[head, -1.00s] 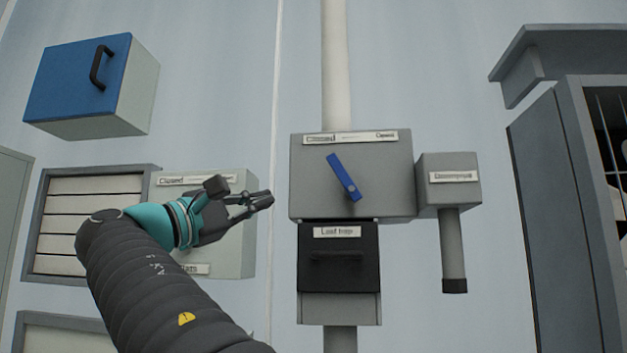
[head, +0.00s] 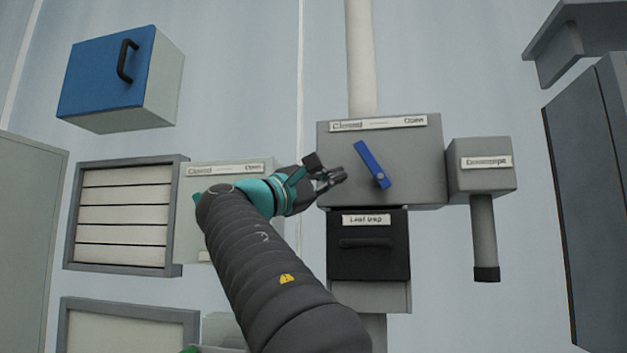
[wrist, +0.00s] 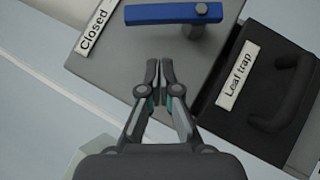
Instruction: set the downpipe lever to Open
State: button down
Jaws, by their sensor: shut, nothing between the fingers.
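The blue downpipe lever (head: 372,164) sits on the front of a grey box (head: 425,190) under a label strip reading Closed at left and Open at right. Its free end points up and left, toward the Closed side. In the wrist view the lever (wrist: 165,14) lies across the top, with its pivot at its right. My gripper (head: 342,176) is just left of the lever in the head view. In the wrist view my gripper (wrist: 160,64) has its fingertips together and empty, pointing at the box below the lever, apart from it in the picture.
A black leaf trap drawer (head: 368,262) with a handle hangs below the box. A grey Downpipe box (head: 481,180) adjoins at right. Another labelled panel (head: 225,170) is partly behind my arm. A blue cabinet (head: 110,85) and a louvred vent (head: 125,215) are at left.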

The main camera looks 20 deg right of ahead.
aim_at(372, 166)
jog(key=shift+s+d+r, duration=0.45)
jog(key=shift+s+d, duration=0.05)
jog(key=shift+d, duration=0.15)
jog(key=shift+s+d+r, duration=0.45)
jog(key=shift+s+d, duration=0.05)
jog(key=shift+d, duration=0.15)
